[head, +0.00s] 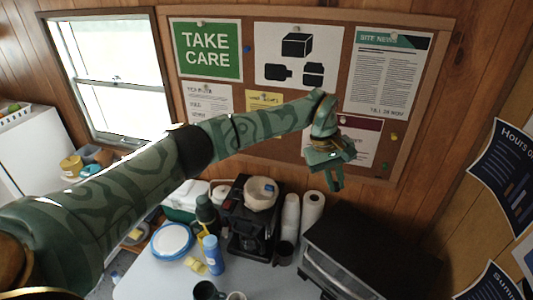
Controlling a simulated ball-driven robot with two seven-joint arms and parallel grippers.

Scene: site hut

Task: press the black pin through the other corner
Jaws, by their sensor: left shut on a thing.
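My left gripper (336,182) is in front of the lower right part of the cork board (418,100). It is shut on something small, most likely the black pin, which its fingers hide. Behind it a white notice with a maroon top band (362,124) hangs on the board, its left part covered by the gripper. I cannot tell whether the gripper touches the notice or the board. My right gripper is not in view.
Other notices fill the board, among them a green sign (208,50) and a news sheet (390,75). Loose pins sit at its right edge.

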